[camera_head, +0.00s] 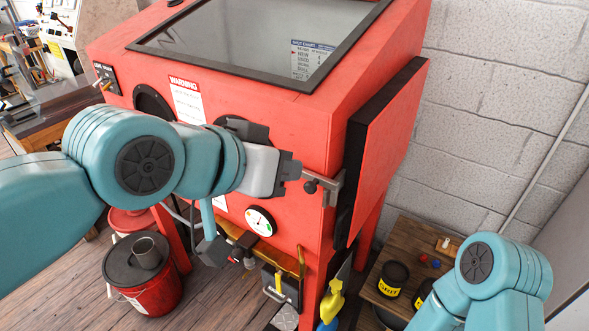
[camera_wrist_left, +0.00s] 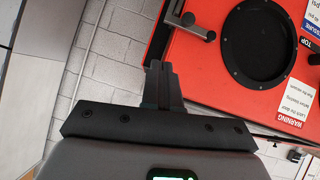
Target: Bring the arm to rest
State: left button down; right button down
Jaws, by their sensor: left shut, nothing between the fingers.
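My left gripper (camera_head: 290,170) is shut and empty, in front of the red cabinet near its right front edge. Its closed dark fingers also show in the left wrist view (camera_wrist_left: 160,75), with grey block wall behind them. The gripper's tips are close to the metal latch with a dark knob (camera_head: 328,187) in the head view; I cannot tell whether they touch. In the left wrist view the latch (camera_wrist_left: 190,22) is apart from the fingers in the picture. My right arm shows at the lower right of the head view, but its gripper is out of view.
The red cabinet (camera_head: 275,105) fills the middle, with a black-edged side door (camera_head: 385,140) and a pressure gauge (camera_head: 261,221). A red bucket (camera_head: 150,296) stands on the floor at lower left. A wooden shelf (camera_head: 412,240) with dark jars (camera_head: 393,278) is at right.

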pick_arm(q)
jog(key=w+a+f+n+g+y, duration=0.1)
jog(key=w+a+f+n+g, duration=0.15)
jog(key=f, duration=1.25)
jog(key=w+a+f+n+g+y, duration=0.1)
jog(key=w+f+y, duration=0.15)
jog(key=f, duration=1.15)
jog(key=s+a+f+n+g, duration=0.1)
jog(key=s+a+f, duration=0.25)
jog(key=f, duration=0.55)
jog(key=s+a+f+n+g, duration=0.1)
jog(key=s+a+f, duration=0.3)
jog(key=f, duration=0.5)
jog(key=s+a+f+n+g, duration=0.1)
jog(key=s+f+n+g, duration=0.1)
jog(key=s+f, duration=0.6)
jog(key=s, duration=0.4)
jog(key=shift+s+f, duration=0.15)
jog(key=shift+f, duration=0.25)
jog(key=shift+a+n, duration=0.15)
jog(key=shift+n, duration=0.1)
